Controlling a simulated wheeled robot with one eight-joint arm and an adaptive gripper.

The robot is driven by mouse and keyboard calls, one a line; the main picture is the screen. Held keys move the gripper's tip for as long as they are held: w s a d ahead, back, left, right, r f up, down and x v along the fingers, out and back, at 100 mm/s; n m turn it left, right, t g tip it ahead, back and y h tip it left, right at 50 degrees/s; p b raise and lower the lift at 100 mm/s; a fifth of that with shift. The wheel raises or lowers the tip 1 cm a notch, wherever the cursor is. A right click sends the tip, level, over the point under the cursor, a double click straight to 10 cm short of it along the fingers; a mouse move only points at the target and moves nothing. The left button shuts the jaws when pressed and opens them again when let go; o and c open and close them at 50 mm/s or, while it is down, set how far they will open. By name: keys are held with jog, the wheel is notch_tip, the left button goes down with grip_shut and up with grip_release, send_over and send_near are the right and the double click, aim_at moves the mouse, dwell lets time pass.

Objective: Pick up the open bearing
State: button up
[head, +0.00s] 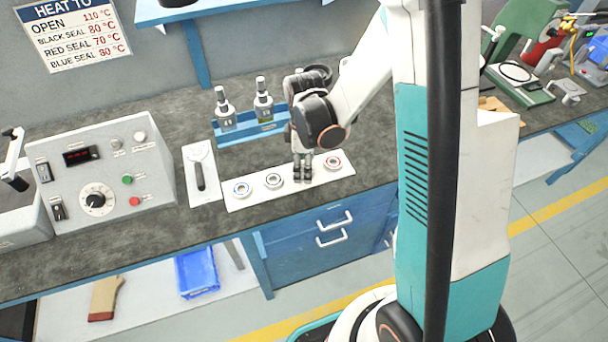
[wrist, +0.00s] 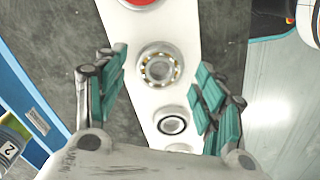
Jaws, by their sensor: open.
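The open bearing (wrist: 160,68), a metal ring with its balls showing, lies on a white strip (wrist: 178,30) in the wrist view. It sits between the fingertips of my gripper (wrist: 161,62), which is open and empty, with a gap on each side. In the head view my gripper (head: 302,174) points down over the white strip (head: 235,204) and hides the open bearing. I cannot tell the exact height of the fingertips above the strip.
A black-sealed bearing (head: 273,181) and a red-sealed bearing (head: 333,163) flank the spot; a blue-sealed one (head: 242,188) lies farther left. A blue rack with bottles (head: 248,134) stands behind. A control box (head: 98,172) is at left.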

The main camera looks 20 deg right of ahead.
jog(key=shift+f, duration=0.6)
jog(key=shift+r, duration=0.1)
jog(key=c, duration=1.2)
